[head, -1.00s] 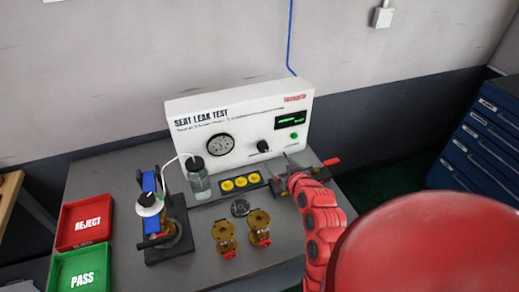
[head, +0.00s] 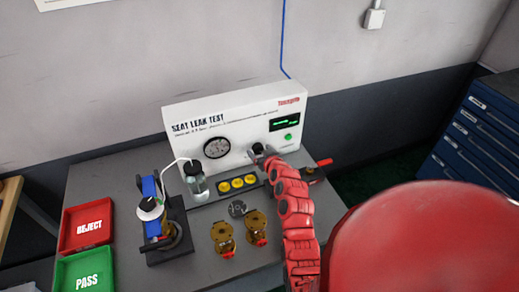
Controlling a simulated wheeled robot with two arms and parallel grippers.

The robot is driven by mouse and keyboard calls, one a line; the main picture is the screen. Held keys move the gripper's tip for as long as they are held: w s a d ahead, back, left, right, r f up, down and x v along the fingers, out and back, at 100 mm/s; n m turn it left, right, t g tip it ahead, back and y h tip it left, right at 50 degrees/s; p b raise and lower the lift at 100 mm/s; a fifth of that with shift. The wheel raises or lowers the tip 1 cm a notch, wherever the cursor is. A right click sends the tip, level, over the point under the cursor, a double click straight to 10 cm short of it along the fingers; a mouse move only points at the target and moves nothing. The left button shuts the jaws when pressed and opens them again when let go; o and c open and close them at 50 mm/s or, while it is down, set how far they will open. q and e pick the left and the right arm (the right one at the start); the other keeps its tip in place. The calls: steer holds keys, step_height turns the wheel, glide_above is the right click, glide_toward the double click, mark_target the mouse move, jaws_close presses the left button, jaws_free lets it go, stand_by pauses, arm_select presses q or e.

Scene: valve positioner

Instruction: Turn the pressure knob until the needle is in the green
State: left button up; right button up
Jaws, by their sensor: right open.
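The white test box (head: 238,125) marked "SEAT LEAK TEST" stands at the back of the table. Its round dial gauge (head: 216,147) is on the front left; the needle and any green zone are too small to read. The black pressure knob, right of the gauge, is mostly hidden by my right gripper (head: 259,152). My right gripper is open with its fingertips at the knob, seen from behind; whether they touch it I cannot tell. My red right arm comes up from the lower right. My left gripper is not in view.
A bottle (head: 196,184) with a tube stands before the gauge, beside a blue clamp fixture (head: 150,190). Two brass valves (head: 223,240) and a dark disc (head: 237,208) lie in front. Red REJECT (head: 87,227) and green PASS trays (head: 84,272) are at left. A green-lit display (head: 284,122) is at right.

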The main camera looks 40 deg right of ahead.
steer(key=shift+w+d, duration=0.1)
steer(key=shift+w, duration=0.2)
jaws_close()
steer(key=shift+f+b, duration=0.25)
steer(key=shift+b, duration=0.25)
steer(key=m+y+b, duration=0.1)
steer(key=b, duration=0.3)
steer(key=m+t+y+b, duration=0.1)
steer(key=m+b, duration=0.1)
steer(key=b, duration=0.2)
steer(key=shift+d+f+m, duration=0.1)
steer(key=shift+f+m, duration=0.05)
steer(key=shift+m, duration=0.15)
steer(key=shift+m+y+b, duration=0.6)
steer(key=shift+m+b, duration=0.2)
steer(key=shift+b, duration=0.35)
steer(key=shift+r+m+t+b, duration=0.25)
steer(key=shift+m+t+b, duration=0.05)
steer(key=shift+t, duration=0.1)
